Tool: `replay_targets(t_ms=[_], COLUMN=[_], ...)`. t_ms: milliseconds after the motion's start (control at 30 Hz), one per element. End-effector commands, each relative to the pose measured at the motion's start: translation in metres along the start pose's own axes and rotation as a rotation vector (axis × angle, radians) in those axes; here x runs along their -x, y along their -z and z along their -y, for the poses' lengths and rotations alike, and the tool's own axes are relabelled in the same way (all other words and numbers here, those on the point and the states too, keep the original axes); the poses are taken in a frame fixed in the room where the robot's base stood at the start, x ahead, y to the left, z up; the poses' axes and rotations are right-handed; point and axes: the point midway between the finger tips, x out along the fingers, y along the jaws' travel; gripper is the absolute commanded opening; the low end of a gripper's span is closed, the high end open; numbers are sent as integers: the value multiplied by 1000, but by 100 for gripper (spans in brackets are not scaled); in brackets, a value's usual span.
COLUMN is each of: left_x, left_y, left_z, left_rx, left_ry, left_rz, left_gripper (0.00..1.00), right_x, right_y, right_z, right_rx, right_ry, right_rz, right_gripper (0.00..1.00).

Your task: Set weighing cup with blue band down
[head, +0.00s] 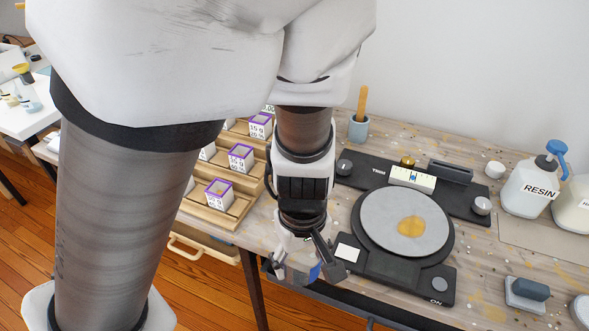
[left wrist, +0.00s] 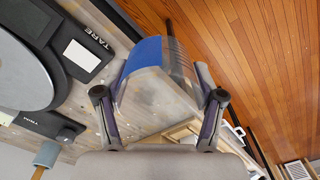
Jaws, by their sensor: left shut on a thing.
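My left gripper (head: 298,270) is shut on the weighing cup with the blue band. In the left wrist view the clear cup (left wrist: 160,98) sits between both fingers of the gripper (left wrist: 160,100), its blue band (left wrist: 142,56) showing at one end. In the head view only a bit of blue (head: 314,273) shows between the fingers; the rest of the cup is hidden. The gripper is at the table's front edge, left of the black scale (head: 405,280). I cannot tell whether the cup touches the table. My right gripper is not in view.
The scale's round pan (head: 385,215) bears an amber patch (head: 411,227). Wooden stepped racks (head: 245,205) with purple-rimmed boxes stand to the left. A blue cup with a stick (head: 358,128) stands behind. A resin bottle (head: 528,188) is at right. Wooden floor lies beyond the front edge.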

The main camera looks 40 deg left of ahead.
Motion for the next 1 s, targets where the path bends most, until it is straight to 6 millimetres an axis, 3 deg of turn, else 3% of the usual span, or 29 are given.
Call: replay_targets(t_ms=[300, 467, 600, 700, 833, 1000], left_x=[-2, -9, -15, -16, -23, -51], left_y=[43, 72, 111, 130, 139, 138], left_z=[-28, -43, -65, -74, -78, -78], left_rx=[43, 44, 46, 45, 43, 41], left_ry=[-2, -6, -6, -4, 1, 2], left_rz=[10, 6, 6, 4, 4, 4], left_gripper=[39, 39, 39, 39, 39, 39], right_x=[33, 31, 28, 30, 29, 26], right_y=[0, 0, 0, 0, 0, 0], right_z=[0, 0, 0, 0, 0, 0], right_rx=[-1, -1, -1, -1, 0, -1], right_ry=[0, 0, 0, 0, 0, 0], right_rz=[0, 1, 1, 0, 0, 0], right_gripper=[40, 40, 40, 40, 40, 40])
